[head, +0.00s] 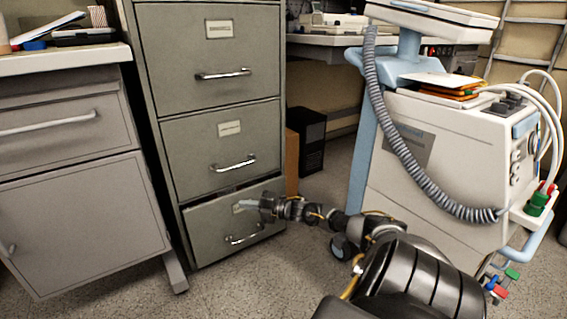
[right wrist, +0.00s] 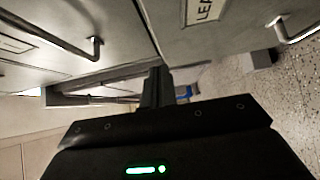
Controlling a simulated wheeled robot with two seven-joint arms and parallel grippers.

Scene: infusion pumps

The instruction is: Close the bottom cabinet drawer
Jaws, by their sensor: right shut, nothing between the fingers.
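The grey filing cabinet (head: 150,60) stands left of centre in the head view. Its bottom drawer (head: 205,235) sits a little way out, with a dark gap along its top edge. The drawer has a bar handle (head: 243,239) and a label partly covered by my gripper. My right gripper (head: 245,204) is shut and empty, its fingers at the upper part of the drawer front; I cannot tell whether they touch it. In the right wrist view, the shut fingers (right wrist: 157,86) are beside the bottom drawer front (right wrist: 235,32). My left gripper is not in view.
The middle drawer (head: 195,165) and top drawer (head: 175,65) look shut. A grey side cabinet (head: 75,215) stands at left. A white medical machine on wheels (head: 425,185) stands at right, close to my right arm. Floor is clear before the cabinet.

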